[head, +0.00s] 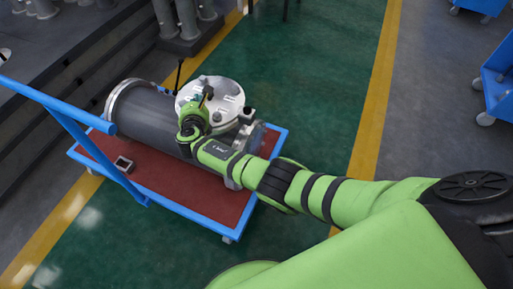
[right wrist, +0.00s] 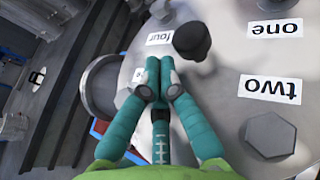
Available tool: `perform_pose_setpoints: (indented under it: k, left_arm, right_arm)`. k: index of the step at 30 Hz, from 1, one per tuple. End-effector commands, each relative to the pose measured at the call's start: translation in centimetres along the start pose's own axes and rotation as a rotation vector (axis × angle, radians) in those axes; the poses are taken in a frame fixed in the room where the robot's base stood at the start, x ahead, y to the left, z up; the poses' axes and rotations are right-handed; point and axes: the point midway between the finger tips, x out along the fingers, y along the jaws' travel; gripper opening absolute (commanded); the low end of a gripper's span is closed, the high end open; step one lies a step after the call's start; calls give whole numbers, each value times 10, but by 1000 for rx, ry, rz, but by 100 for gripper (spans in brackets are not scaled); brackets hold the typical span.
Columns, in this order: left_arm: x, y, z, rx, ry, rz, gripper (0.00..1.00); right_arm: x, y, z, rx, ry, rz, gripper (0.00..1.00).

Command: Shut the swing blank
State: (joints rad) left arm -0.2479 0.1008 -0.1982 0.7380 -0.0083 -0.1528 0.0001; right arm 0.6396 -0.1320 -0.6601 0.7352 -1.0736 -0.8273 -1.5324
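The swing blank appears to be the round pale metal cover (head: 226,88) on top of the grey flanged shell (head: 143,113). In the right wrist view its flat face (right wrist: 225,95) fills the right side, with labels "one", "two" and "four", a hex bolt head and a black knob (right wrist: 192,40). My right gripper (head: 203,104) is over the near left part of the cover. In the wrist view my right gripper's teal fingertips (right wrist: 152,70) are together, near the "four" label and the knob, with nothing visible between them. Whether they touch the cover is unclear. My left gripper is not in view.
The shell lies on a blue-framed cart with a red deck (head: 205,203). The cart's blue handle (head: 50,102) rises at left. A small square metal piece (head: 123,165) lies on the deck. Green floor is open behind the cart; blue trolleys (head: 497,80) stand at far right.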

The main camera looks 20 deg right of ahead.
Motion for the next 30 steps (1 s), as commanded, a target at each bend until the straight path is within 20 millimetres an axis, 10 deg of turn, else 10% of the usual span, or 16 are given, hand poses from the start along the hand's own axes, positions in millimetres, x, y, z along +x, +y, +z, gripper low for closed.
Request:
perform_pose_setpoints:
  k: [14, 30]
  left_arm:
    - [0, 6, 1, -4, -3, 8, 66]
    - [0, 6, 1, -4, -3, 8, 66]
  right_arm:
    - [-17, 1, -2, 3, 0, 3, 0]
    - [-99, 0, -1, 1, 1, 2, 0]
